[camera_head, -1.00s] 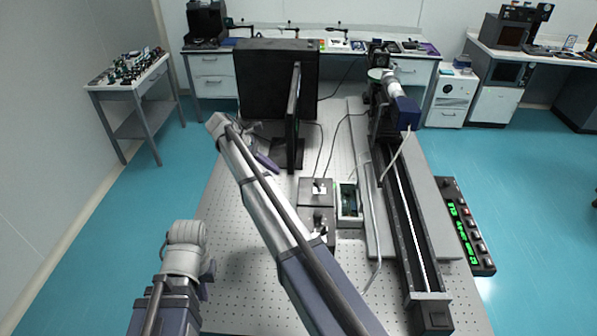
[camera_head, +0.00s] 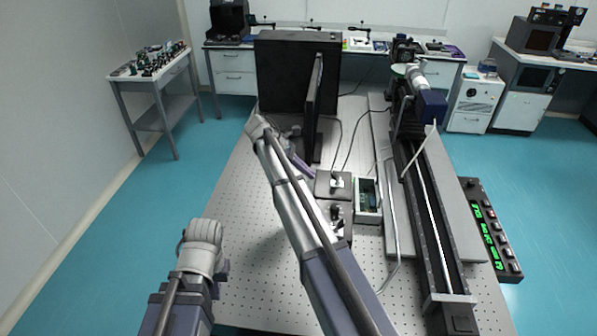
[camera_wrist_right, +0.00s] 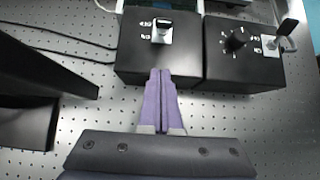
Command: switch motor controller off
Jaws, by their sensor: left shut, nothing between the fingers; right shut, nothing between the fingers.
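Two small black control boxes stand side by side on the perforated table. In the right wrist view, the left box (camera_wrist_right: 130,60) has one toggle switch (camera_wrist_right: 162,32) with a silver base. The right box (camera_wrist_right: 245,70) has a round knob (camera_wrist_right: 235,40) and another toggle switch (camera_wrist_right: 270,44). I cannot tell which is the motor controller. My right gripper (camera_wrist_right: 160,75) is shut and empty, its purple fingertips just in front of the left box; it also shows in the head view (camera_head: 303,168), left of the boxes. My left arm (camera_head: 195,260) shows, but its fingers are hidden.
A monitor (camera_head: 316,100) stands left of and behind the boxes. An open box with a green circuit board (camera_head: 368,200) and a long black rail (camera_head: 430,220) lie to their right. A panel with green displays (camera_head: 490,225) is further right. Bare table (camera_head: 250,200) lies on the left.

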